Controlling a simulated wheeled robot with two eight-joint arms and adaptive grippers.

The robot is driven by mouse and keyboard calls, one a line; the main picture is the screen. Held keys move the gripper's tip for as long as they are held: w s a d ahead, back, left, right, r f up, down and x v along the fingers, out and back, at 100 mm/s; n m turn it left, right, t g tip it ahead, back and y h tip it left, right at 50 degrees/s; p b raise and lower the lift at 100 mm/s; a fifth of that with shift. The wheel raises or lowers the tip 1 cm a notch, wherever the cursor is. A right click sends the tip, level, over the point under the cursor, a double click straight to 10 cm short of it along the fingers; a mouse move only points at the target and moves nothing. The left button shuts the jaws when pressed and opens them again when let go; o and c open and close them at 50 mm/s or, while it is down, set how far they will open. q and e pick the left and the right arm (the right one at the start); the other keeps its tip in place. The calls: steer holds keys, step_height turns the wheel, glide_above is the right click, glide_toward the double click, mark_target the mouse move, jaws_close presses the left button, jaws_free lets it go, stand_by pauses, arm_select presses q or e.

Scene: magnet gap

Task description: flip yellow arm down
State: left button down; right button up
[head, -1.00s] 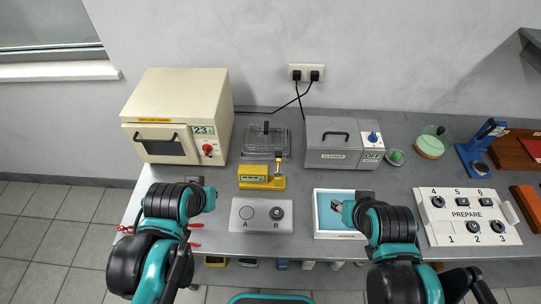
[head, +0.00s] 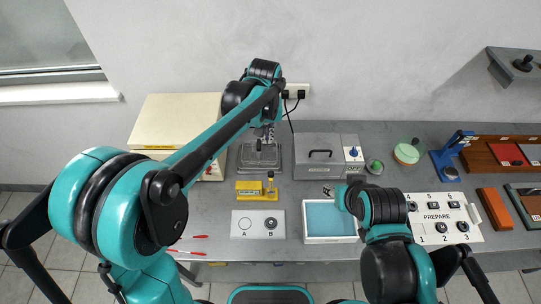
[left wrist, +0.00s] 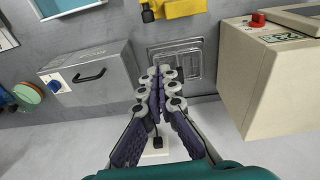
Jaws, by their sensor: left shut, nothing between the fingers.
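The yellow device (head: 250,191) stands on the grey bench in the head view, behind the A/B plate. A short upright post with a dark knob (head: 270,175) is at its right end. In the left wrist view part of the yellow device (left wrist: 183,8) shows at the top edge, with a dark knob (left wrist: 147,14) beside it. My left gripper (head: 262,140) is raised at the back of the bench, apart from the yellow device. Its fingers (left wrist: 158,75) are together and empty in the left wrist view. My right gripper (head: 332,191) is near the blue-lined tray; its fingers are too small to judge.
A clear-lidded tray (head: 246,165) lies below my left gripper. A cream oven (head: 160,112) is left, partly behind my left arm, and a grey cleaner box (head: 312,168) is right. The A/B plate (head: 256,234) and blue-lined tray (head: 308,236) are in front.

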arm_select(q)
steer(key=shift+w+d+f, duration=0.1)
steer(key=shift+w+d, duration=0.2)
steer(key=shift+d, duration=0.15)
step_height(320, 180, down, 11)
steer(key=s, duration=0.2)
steer(key=shift+s+f+b, duration=0.15)
steer(key=shift+s+b, duration=0.25)
steer(key=shift+b, duration=0.05)
steer(key=shift+s, duration=0.2)
